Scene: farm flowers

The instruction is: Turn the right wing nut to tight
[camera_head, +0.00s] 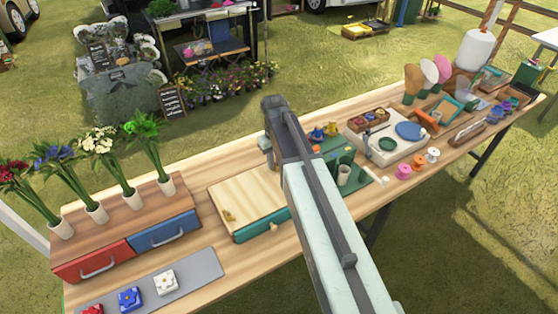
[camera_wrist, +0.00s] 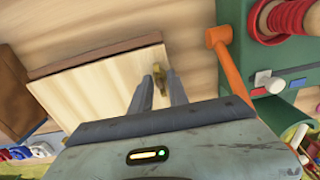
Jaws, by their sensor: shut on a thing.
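The flower press has a pale wooden top plate (camera_head: 250,196) over a teal base (camera_head: 262,226), on the long wooden table. In the wrist view its plate (camera_wrist: 95,85) has a dark brown edge. A brass wing nut (camera_wrist: 161,84) stands near one corner of the plate, between the two grey fingers of my gripper (camera_wrist: 156,78), which are shut on it. Its exact angle is partly hidden by the fingers. In the head view my gripper (camera_head: 268,146) is at the press's far side, and my arm hides this nut. The other brass wing nut (camera_head: 229,215) is uncovered at the left.
An orange tool (camera_wrist: 220,40) and a green block (camera_wrist: 285,60) with a red coil (camera_wrist: 287,14) stand close right of the press in the wrist view. Red and blue drawers (camera_head: 165,233) with flower vases are left. A pale tray (camera_head: 388,138) stands right.

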